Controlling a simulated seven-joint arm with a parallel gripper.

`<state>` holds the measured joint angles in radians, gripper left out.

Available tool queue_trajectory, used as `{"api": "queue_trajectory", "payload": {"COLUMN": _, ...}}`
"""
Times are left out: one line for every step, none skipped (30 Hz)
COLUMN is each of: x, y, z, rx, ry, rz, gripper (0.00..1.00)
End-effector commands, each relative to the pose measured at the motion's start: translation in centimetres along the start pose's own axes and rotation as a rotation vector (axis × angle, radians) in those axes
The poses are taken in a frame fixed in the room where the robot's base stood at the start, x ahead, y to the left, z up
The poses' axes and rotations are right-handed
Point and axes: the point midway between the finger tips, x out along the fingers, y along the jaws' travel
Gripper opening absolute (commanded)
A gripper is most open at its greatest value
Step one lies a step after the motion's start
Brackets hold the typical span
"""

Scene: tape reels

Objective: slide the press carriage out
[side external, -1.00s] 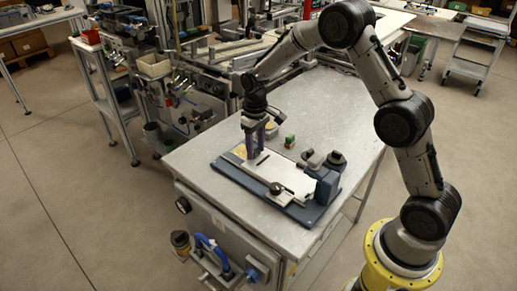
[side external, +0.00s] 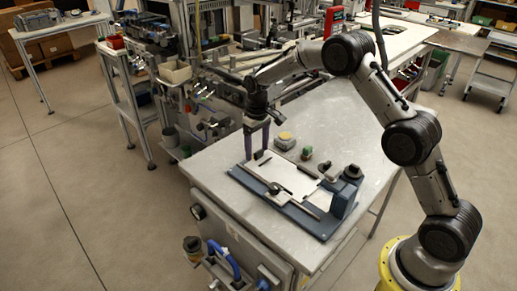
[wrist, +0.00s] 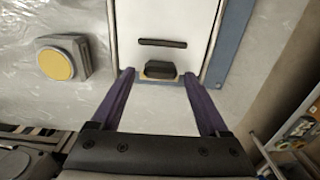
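The press carriage is a white plate (side external: 287,178) on a blue base (side external: 318,224). Its outer end lies close to the base's left end in the side view. In the wrist view the plate (wrist: 185,22) carries a dark slot and, at its near edge, a black handle (wrist: 160,69). My gripper (side external: 257,157) is low at that end, fingers pointing down. In the wrist view its purple fingers (wrist: 158,74) are open, one on each side of the handle, with gaps showing. The blue press body (side external: 345,192) stands at the base's right end.
A grey box with a yellow button (side external: 285,140) stands behind the base; it also shows in the wrist view (wrist: 57,64). A small green part (side external: 307,152) lies near it. A black-knobbed rod (side external: 276,188) runs along the base's front. The tabletop's right rear is clear.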

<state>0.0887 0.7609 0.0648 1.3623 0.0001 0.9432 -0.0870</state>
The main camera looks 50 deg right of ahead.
Motion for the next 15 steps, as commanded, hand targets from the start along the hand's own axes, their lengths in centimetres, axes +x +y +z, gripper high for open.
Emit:
{"api": "queue_trajectory", "payload": {"x": 0.1, "y": 0.0, "z": 0.1, "rx": 0.0, "ry": -0.003, "rz": 0.0, "gripper": 0.8}}
{"api": "queue_trajectory", "payload": {"x": 0.1, "y": 0.0, "z": 0.1, "rx": 0.0, "ry": -0.004, "rz": 0.0, "gripper": 0.8}}
{"api": "queue_trajectory", "payload": {"x": 0.1, "y": 0.0, "z": 0.1, "rx": 0.0, "ry": -0.005, "rz": 0.0, "gripper": 0.8}}
{"api": "queue_trajectory", "payload": {"x": 0.1, "y": 0.0, "z": 0.2, "rx": 0.0, "ry": -0.005, "rz": 0.0, "gripper": 0.8}}
{"api": "queue_trajectory", "payload": {"x": 0.1, "y": 0.0, "z": 0.2, "rx": 0.0, "ry": -0.006, "rz": 0.0, "gripper": 0.8}}
{"api": "queue_trajectory", "payload": {"x": 0.1, "y": 0.0, "z": 0.2, "rx": 0.0, "ry": -0.007, "rz": -0.001, "gripper": 0.8}}
{"api": "queue_trajectory", "payload": {"x": 0.1, "y": 0.0, "z": 0.2, "rx": 0.0, "ry": -0.007, "rz": -0.001, "gripper": 0.8}}
{"api": "queue_trajectory", "payload": {"x": 0.1, "y": 0.0, "z": 0.2, "rx": 0.0, "ry": -0.008, "rz": -0.001, "gripper": 0.8}}
{"api": "queue_trajectory", "payload": {"x": 0.0, "y": 0.0, "z": 0.2, "rx": 0.0, "ry": -0.008, "rz": -0.001, "gripper": 0.8}}
{"api": "queue_trajectory", "payload": {"x": -0.1, "y": 0.0, "z": 0.2, "rx": 0.0, "ry": -0.008, "rz": -0.001, "gripper": 0.8}}
{"api": "queue_trajectory", "payload": {"x": -0.3, "y": 0.0, "z": 0.2, "rx": 0.0, "ry": -0.007, "rz": -0.001, "gripper": 0.8}}
{"api": "queue_trajectory", "payload": {"x": -0.6, "y": 0.0, "z": 0.2, "rx": 0.0, "ry": -0.006, "rz": 0.0, "gripper": 0.8}}
{"api": "queue_trajectory", "payload": {"x": -1.0, "y": 0.0, "z": 0.1, "rx": 0.0, "ry": -0.005, "rz": 0.0, "gripper": 0.8}}
{"api": "queue_trajectory", "payload": {"x": -1.4, "y": 0.0, "z": 0.1, "rx": 0.0, "ry": -0.004, "rz": 0.0, "gripper": 0.8}}
{"api": "queue_trajectory", "payload": {"x": -2.1, "y": 0.0, "z": 0.1, "rx": 0.0, "ry": -0.004, "rz": 0.0, "gripper": 0.8}}
